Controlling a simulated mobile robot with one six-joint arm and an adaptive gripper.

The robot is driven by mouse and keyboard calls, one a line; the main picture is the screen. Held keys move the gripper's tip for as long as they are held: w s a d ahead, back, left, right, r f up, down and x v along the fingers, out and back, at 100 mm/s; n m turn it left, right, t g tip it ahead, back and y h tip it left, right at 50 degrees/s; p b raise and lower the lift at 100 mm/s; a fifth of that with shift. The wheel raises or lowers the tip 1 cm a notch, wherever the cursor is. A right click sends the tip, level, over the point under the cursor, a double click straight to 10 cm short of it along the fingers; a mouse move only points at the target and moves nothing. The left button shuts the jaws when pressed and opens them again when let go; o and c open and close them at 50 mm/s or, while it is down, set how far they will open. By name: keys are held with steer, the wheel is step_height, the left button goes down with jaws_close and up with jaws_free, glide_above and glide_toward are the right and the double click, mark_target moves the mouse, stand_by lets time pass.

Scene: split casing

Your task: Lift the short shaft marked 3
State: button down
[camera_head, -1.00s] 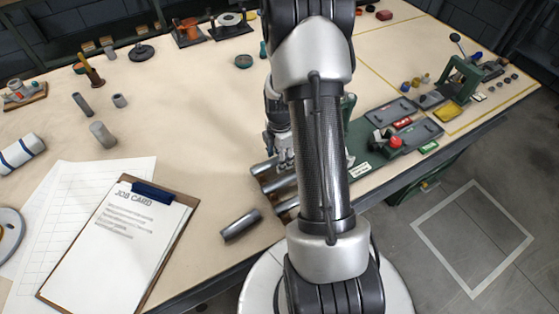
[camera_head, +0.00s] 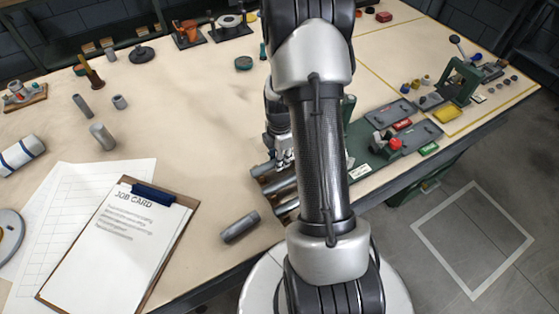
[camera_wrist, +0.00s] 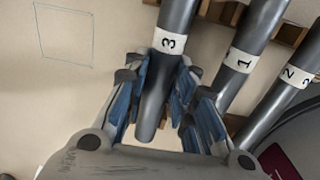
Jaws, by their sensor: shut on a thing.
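The short shaft marked 3 (camera_wrist: 168,44) is a grey cylinder with a white band in the wrist view. My gripper (camera_wrist: 160,92) is shut on it below the band, with blue pads on both sides. In the head view my gripper (camera_head: 281,158) is partly hidden behind my arm, at the wooden rack. Shafts marked 1 (camera_wrist: 240,62) and 2 (camera_wrist: 291,75) lie to the right of shaft 3 in the wrist view. I cannot tell whether shaft 3 is clear of the rack.
The wooden rack (camera_wrist: 288,34) lies beneath the shafts. A loose grey cylinder (camera_head: 240,227) lies near the table's front edge. A clipboard with a job card (camera_head: 128,235) lies at the left. A green fixture (camera_head: 372,148) stands to the right.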

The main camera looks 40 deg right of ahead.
steer(key=shift+w+r, duration=0.1)
stand_by(0.6)
steer(key=shift+r+p, duration=0.3)
steer(key=shift+r, duration=0.45)
step_height(320, 180, up, 18)
steer(key=p, duration=0.5)
steer(key=shift+r, duration=0.25)
steer(key=shift+p, duration=0.35)
